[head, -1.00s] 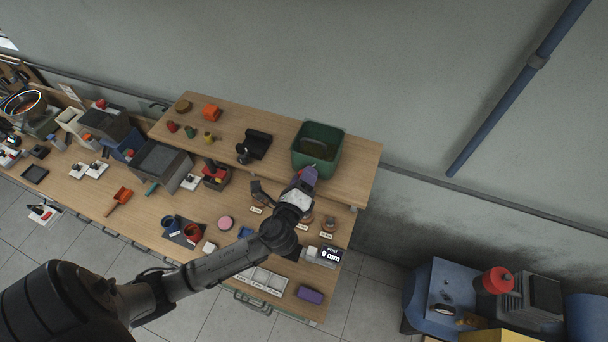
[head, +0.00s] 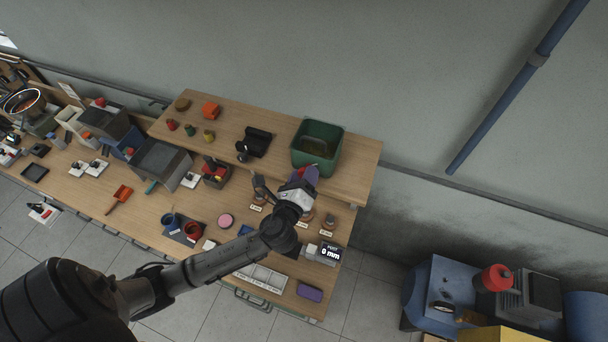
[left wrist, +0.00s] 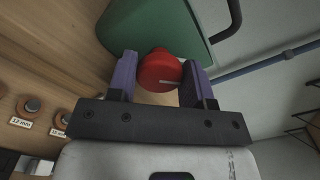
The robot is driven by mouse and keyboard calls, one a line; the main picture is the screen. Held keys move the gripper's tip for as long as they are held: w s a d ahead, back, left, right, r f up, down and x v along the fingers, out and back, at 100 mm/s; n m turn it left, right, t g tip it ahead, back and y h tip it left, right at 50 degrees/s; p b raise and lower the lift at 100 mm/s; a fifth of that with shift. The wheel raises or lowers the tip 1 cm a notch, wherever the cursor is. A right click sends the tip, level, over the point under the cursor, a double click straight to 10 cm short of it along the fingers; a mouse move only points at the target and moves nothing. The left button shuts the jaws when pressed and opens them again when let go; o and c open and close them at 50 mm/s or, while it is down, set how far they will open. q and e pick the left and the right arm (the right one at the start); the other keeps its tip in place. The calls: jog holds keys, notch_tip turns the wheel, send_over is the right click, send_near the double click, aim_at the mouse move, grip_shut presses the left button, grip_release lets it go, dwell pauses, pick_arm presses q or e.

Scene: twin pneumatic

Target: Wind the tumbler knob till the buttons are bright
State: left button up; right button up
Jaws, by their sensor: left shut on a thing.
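In the left wrist view a round red knob (left wrist: 160,70) with a pale line on its face sits between the purple fingers of my left gripper (left wrist: 158,82), which is shut on it. Behind it is a green tub (left wrist: 160,25). In the head view the green tub (head: 317,146) stands on the raised shelf, with a dull dark brown inside; I cannot make out single buttons. My left gripper (head: 303,176) is just in front of the tub, and the knob is mostly hidden by it there. My right gripper is not in view.
A black device (head: 255,143) stands left of the tub.

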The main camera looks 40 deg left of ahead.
pick_arm(q)
jog(key=o, duration=0.9)
jog(key=b+v, duration=0.4)
jog(key=v, duration=0.9)
jog(key=shift+s+b, duration=0.3)
jog(key=shift+s, duration=0.1)
jog(key=shift+d+f, duration=0.1)
jog(key=shift+d, duration=0.05)
